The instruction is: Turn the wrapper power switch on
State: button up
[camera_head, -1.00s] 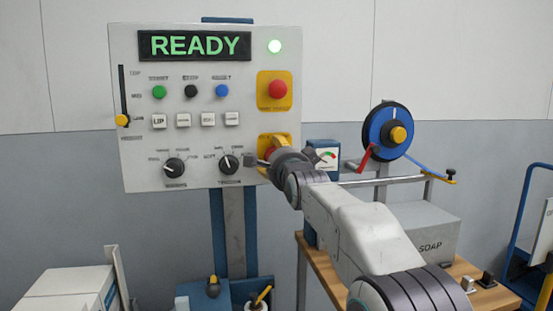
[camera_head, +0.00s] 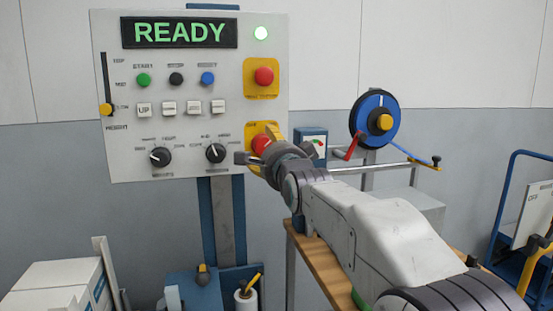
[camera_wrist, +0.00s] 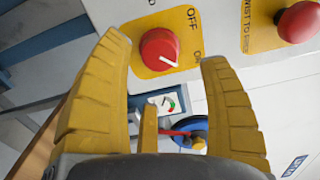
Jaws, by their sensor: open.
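The power switch is a red round knob on a yellow plate, at the lower right of the panel in the head view (camera_head: 261,143). In the wrist view the knob (camera_wrist: 160,48) shows a white line. The line slants away from the OFF label, toward the side of a second label partly hidden by a finger. My gripper (camera_head: 257,147) is in front of the knob in the head view and covers part of its plate. In the wrist view my gripper's yellow fingers (camera_wrist: 166,50) are spread on either side of the knob. I cannot tell whether they touch it.
The panel (camera_head: 190,110) shows READY and a lit green lamp. A red stop button (camera_head: 264,76) sits above the switch. A small gauge box (camera_head: 312,146) and a blue reel (camera_head: 379,118) stand to the right. White boxes (camera_head: 55,285) are at lower left.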

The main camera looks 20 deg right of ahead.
jog(key=shift+s, duration=2.85)
